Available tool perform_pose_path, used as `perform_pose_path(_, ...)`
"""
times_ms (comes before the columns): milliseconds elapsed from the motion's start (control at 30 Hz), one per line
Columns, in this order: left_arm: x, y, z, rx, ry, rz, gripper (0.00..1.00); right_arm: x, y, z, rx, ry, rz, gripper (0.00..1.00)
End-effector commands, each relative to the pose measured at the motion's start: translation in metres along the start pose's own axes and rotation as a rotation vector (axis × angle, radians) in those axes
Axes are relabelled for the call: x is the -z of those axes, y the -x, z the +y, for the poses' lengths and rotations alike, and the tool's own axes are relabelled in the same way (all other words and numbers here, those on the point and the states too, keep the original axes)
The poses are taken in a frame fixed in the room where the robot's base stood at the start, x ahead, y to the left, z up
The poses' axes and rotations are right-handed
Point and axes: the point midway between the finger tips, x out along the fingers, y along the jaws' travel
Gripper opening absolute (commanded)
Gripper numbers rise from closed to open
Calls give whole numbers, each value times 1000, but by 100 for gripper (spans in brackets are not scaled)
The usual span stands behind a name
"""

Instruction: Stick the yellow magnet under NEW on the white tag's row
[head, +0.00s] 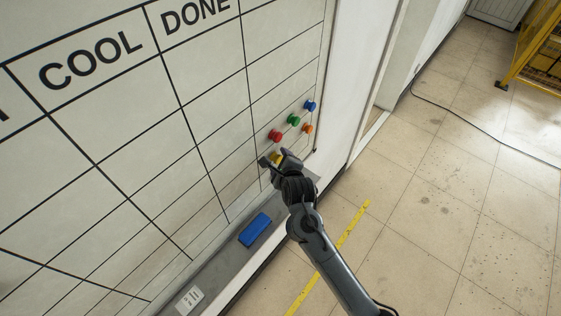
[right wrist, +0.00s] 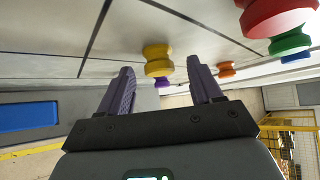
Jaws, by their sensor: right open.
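The yellow magnet (head: 277,158) is stuck on the whiteboard near its lower right corner, partly hidden by my right gripper (head: 275,159) in the head view. In the right wrist view the yellow magnet (right wrist: 158,60) shows between and beyond the two fingertips of my right gripper (right wrist: 160,78). The fingers are apart and do not visibly touch it. The whiteboard (head: 110,150) has a ruled grid with the headings COOL and DONE. The NEW heading and the white tag are not in view. My left gripper is not in view.
Red (head: 275,135), green (head: 293,119), blue (head: 310,105) and orange (head: 307,129) magnets sit close beside the yellow one. A purple magnet (right wrist: 163,82) shows behind it in the wrist view. A blue eraser (head: 255,230) lies on the ledge below. The grid cells in view are empty.

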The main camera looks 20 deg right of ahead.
Motion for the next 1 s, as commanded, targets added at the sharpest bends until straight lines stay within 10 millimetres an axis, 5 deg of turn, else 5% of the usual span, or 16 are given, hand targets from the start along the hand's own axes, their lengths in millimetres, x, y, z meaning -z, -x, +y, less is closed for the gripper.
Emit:
perform_pose_path(300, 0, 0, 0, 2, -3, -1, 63, 0, -2, 0, 0, 0, 0, 65)
perform_pose_path(700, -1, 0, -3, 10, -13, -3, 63, 0, -2, 0, 0, 0, 0, 5)
perform_pose_path(1000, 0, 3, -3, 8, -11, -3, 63, 5, 4, 0, -1, -2, 1, 5)
